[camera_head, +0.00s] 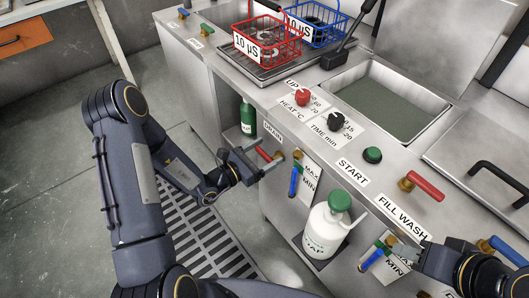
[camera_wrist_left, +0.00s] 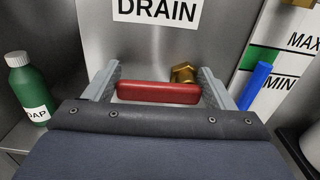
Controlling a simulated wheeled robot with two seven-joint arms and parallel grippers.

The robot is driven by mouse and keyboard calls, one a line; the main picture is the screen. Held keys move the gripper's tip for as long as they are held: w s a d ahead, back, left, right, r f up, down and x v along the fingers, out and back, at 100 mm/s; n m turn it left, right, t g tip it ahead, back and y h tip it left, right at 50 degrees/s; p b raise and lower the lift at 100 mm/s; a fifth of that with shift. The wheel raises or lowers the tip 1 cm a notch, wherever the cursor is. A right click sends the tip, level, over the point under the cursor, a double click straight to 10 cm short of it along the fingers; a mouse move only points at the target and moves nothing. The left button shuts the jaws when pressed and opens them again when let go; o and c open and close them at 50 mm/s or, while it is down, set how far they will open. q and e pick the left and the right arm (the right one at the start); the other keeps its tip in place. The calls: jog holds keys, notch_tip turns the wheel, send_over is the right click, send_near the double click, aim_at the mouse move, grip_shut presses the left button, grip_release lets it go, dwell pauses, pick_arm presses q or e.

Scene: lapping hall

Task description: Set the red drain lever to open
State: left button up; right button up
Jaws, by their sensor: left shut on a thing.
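The red drain lever (camera_head: 264,154) sits on the cabinet front below the DRAIN label (camera_head: 271,135), on a brass valve (camera_head: 278,156). In the left wrist view the lever (camera_wrist_left: 158,93) lies level across the picture, with its brass fitting (camera_wrist_left: 182,72) behind its right part. My left gripper (camera_wrist_left: 160,88) is shut on the lever, one grey finger at each side of it. In the head view my left gripper (camera_head: 262,166) is at the lever, partly covering it. My right gripper (camera_head: 402,250) is at the lower right, its fingers too unclear to judge.
A blue-handled level gauge (camera_head: 294,181) marked MAX and MIN is just right of the lever. A green bottle (camera_head: 248,118) stands left, a white canister (camera_head: 326,229) below right. Another red lever (camera_head: 425,186) is near FILL WASH. A floor grate (camera_head: 195,225) lies below my left arm.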

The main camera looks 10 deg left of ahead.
aim_at(276, 156)
pick_arm(q)
jog(key=n+p, duration=0.1)
jog(key=n, duration=0.1)
jog(key=f+n, duration=0.1)
jog(key=n, duration=0.2)
jog(key=shift+a+f+p, duration=0.1)
jog(key=shift+f+p, duration=0.05)
jog(key=shift+p, duration=0.2)
jog(key=n+p, duration=0.1)
jog(key=n, duration=0.1)
jog(key=f+n, duration=0.1)
jog(key=n, duration=0.1)
jog(key=shift+s+d+f+p, duration=0.1)
jog(key=shift+d+p, duration=0.1)
jog(key=shift+p, duration=0.2)
jog(key=n, duration=0.2)
jog(key=n+p, duration=0.1)
jog(key=n, duration=0.1)
jog(key=shift+s+d+f, duration=0.2)
jog(key=shift+f, duration=0.2)
jog(key=shift+s+d+f+n+p, duration=0.15)
jog(key=shift+n+p, duration=0.1)
jog(key=shift+n, duration=0.5)
jog(key=shift+s+d+f+n+p, duration=0.1)
jog(key=shift+d+n+p, duration=0.15)
jog(key=shift+n, duration=0.55)
jog(key=shift+s+d+f+n+p, duration=0.15)
jog(key=shift+n+p, duration=0.15)
jog(key=shift+n, duration=0.45)
jog(key=o, duration=1.4)
